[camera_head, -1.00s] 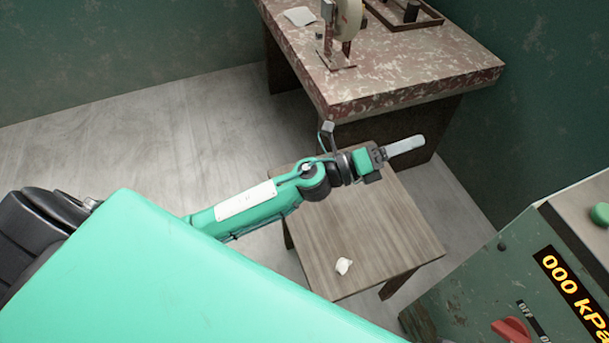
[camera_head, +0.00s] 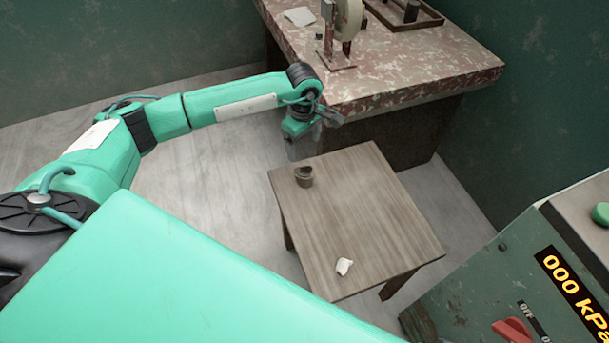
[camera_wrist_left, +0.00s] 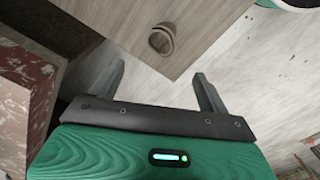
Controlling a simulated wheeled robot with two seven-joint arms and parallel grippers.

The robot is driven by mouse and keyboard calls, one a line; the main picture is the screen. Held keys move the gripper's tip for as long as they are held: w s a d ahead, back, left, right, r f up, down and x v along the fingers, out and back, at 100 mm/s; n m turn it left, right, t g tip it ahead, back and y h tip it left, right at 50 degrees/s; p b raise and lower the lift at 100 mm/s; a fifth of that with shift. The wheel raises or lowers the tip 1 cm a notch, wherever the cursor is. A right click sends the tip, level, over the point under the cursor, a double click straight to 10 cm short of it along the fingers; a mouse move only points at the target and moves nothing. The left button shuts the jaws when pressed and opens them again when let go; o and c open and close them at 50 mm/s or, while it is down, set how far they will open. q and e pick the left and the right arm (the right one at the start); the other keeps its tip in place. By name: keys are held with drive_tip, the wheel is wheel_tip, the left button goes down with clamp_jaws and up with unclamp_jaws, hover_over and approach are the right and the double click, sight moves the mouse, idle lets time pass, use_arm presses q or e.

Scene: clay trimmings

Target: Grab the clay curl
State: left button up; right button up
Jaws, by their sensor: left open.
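A small brown curled piece (camera_head: 304,177), cup-like in shape, sits near the far left corner of the wooden stool top. A small white crumpled piece (camera_head: 344,266) lies near its front edge. I cannot tell for sure which is the clay curl. My left gripper (camera_head: 290,148) points down just off the stool's far left edge, apart from both pieces. In the left wrist view, its fingers (camera_wrist_left: 159,73) are spread with nothing between them, and the brown piece (camera_wrist_left: 162,40) shows beyond the tips. My right gripper is not in view.
The stool top (camera_head: 365,215) is otherwise bare. A mottled stone-topped bench (camera_head: 430,70) with a wheel stand (camera_head: 340,35) stands behind, close to my left forearm. A green machine with a kPa display (camera_head: 570,285) is at the lower right.

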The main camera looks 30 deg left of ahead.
sight(303, 170)
use_arm(q)
wheel_tip(303, 170, down, 14)
drive_tip(key=shift+s+r, duration=0.1)
drive_tip(key=shift+r, duration=0.15)
drive_tip(key=c, duration=1.1)
